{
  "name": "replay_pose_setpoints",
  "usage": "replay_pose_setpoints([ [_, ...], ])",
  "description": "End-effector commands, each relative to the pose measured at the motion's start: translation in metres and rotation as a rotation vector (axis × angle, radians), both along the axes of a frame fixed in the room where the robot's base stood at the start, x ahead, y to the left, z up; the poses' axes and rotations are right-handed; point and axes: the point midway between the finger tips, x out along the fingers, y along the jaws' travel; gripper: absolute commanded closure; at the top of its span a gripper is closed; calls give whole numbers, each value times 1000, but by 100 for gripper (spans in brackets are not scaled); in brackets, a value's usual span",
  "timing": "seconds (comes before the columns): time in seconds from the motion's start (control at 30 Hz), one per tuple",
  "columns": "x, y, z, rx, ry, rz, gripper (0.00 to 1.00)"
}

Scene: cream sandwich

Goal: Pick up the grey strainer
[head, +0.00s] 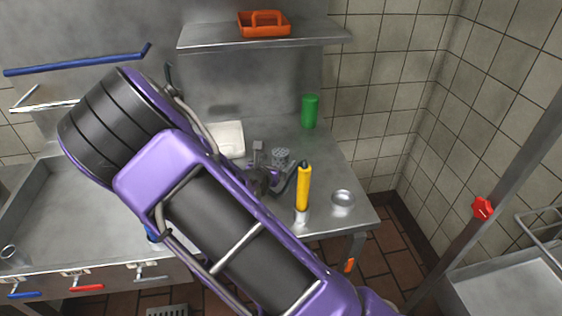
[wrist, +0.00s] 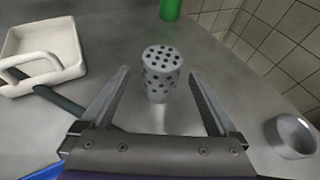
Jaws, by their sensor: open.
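The grey strainer (wrist: 160,78) is a small upright cylinder with dark holes in its top and side. It stands on the metal counter. In the head view the strainer (head: 281,155) shows just beyond my gripper (head: 266,165), partly hidden by it. In the wrist view my gripper (wrist: 157,105) is open, with one finger to the left of the strainer and one to the right. The strainer stands between and slightly beyond the fingers, with gaps on both sides.
A white tray (wrist: 75,47) with a handle lies left of the strainer. A green cylinder (head: 310,111) stands behind it. A yellow-handled tool (head: 303,187) and a round metal bowl (head: 342,199) are to the right. An orange caddy (head: 264,30) sits on the shelf above.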

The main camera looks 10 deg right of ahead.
Motion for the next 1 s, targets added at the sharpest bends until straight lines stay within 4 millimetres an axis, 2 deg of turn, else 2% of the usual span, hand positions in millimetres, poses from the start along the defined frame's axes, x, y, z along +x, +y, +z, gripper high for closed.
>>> replay_pose_setpoints([
  [0.23,16,-11,-5,-1,0,-2,5],
  [0.5,48,-29,-15,0,-1,-2,5],
  [0.8,52,-32,-17,2,0,-3,5],
  [0.87,52,-32,-17,2,0,-3,14],
  [1.0,52,-31,-17,2,0,-3,39],
])
